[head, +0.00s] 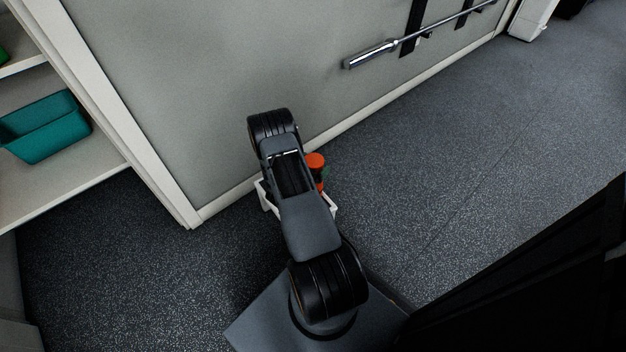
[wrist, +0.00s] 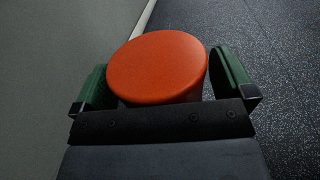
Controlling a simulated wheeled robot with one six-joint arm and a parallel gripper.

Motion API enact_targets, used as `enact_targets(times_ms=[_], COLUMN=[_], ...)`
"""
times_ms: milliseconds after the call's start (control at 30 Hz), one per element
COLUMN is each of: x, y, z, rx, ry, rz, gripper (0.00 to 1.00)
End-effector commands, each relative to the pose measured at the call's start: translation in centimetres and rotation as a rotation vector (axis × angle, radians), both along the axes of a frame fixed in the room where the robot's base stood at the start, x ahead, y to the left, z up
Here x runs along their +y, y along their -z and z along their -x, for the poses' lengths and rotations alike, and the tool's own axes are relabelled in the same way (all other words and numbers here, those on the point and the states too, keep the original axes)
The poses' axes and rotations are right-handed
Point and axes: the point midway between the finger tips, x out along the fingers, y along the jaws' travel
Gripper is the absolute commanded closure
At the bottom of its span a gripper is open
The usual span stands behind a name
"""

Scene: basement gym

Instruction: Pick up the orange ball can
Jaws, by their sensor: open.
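The orange ball can (head: 316,161) stands near the foot of the grey wall in the head view, partly hidden behind my arm. In the wrist view its round orange top (wrist: 157,66) fills the middle of the picture. My gripper (wrist: 163,82) is open, with one green finger on the left of the can and one on the right. A small gap shows between the can and the right finger; the left finger is close to the can's edge, and I cannot tell if it touches. The can's lower part is hidden.
A white low stand or crate (head: 331,208) shows partly under my arm beside the can. A shelf with a teal bin (head: 45,128) is at the left. A metal bar (head: 372,54) hangs on the wall. Speckled dark floor is clear to the right.

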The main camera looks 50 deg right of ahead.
Motion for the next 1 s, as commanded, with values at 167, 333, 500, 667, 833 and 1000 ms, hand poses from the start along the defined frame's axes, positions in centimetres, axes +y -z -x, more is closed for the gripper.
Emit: enact_targets(times_ms=[167,333,500,667,833,1000], x=[-0.01,0.01,0.01,0.02,0.02,0.02], y=[-0.04,-0.03,-0.02,-0.02,-0.01,-0.04], z=[0.00,0.00,0.01,0.01,0.01,-0.01], rx=[0.000,0.000,0.000,0.000,0.000,-0.001], ry=[0.000,0.000,0.000,0.000,0.000,0.000], rz=[0.000,0.000,0.000,0.000,0.000,0.000], gripper=[0.00,0.15,0.32,0.47,0.63,0.66])
